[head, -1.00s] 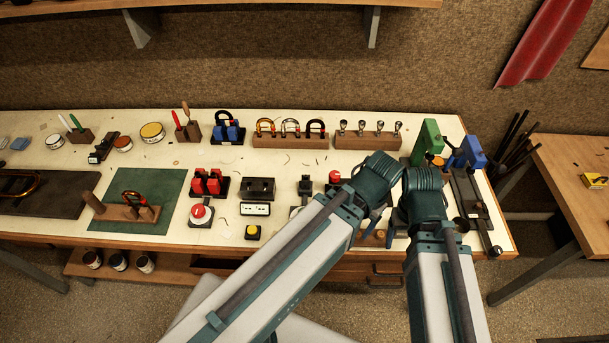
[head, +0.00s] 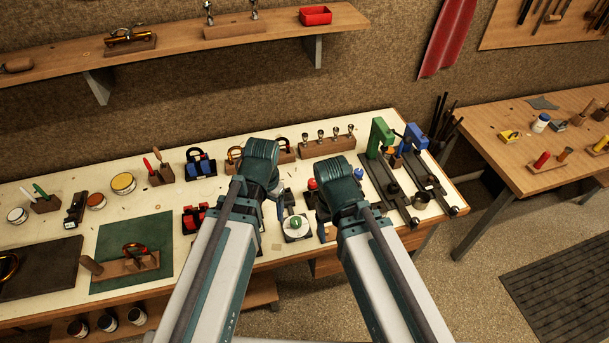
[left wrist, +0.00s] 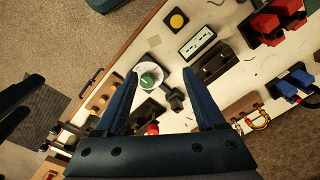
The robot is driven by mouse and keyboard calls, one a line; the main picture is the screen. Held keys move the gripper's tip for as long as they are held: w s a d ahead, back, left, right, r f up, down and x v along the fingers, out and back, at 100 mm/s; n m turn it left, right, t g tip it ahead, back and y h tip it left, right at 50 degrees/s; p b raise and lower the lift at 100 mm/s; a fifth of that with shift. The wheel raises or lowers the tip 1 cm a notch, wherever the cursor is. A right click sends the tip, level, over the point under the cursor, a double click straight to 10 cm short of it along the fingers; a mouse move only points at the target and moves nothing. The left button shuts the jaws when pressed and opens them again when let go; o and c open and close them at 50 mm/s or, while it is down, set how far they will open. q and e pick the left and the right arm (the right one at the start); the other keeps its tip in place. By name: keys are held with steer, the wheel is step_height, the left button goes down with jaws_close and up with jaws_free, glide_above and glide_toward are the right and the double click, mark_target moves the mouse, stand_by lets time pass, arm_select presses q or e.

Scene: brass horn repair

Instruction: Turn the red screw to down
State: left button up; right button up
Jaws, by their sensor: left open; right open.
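A small red knob (head: 312,183), the only likely red screw I see, stands on the bench between my two wrists in the head view, partly hidden by my right wrist. In the left wrist view a red knob (left wrist: 152,129) shows between my left gripper's fingers, near the palm; its turn direction is too small to tell. My left gripper (left wrist: 160,76) is open and empty; its fingertips are close to a green knob on a white dial (left wrist: 148,80). My right gripper (head: 338,190) is over the bench, its fingers mostly hidden behind its wrist.
The green-knob dial (head: 296,224) stands at the bench's front. Green (head: 381,135) and blue (head: 415,137) clamp tools stand to the right. Red clamps (head: 194,217) and a green mat (head: 110,240) lie to the left. A rack (head: 328,147) stands behind.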

arm_select(q)
steer(key=w+a+r+m+p, duration=0.1)
steer(key=w+r+m+p, duration=0.2)
steer(key=w+r+m, duration=0.15)
steer(key=m, duration=2.7)
glide_above(313, 181)
steer(key=shift+n+p, duration=0.25)
steer(key=shift+p, duration=0.05)
steer(key=shift+f, duration=0.1)
step_height(313, 181, down, 14)
steer(key=b, duration=1.4)
steer(key=shift+r, duration=0.2)
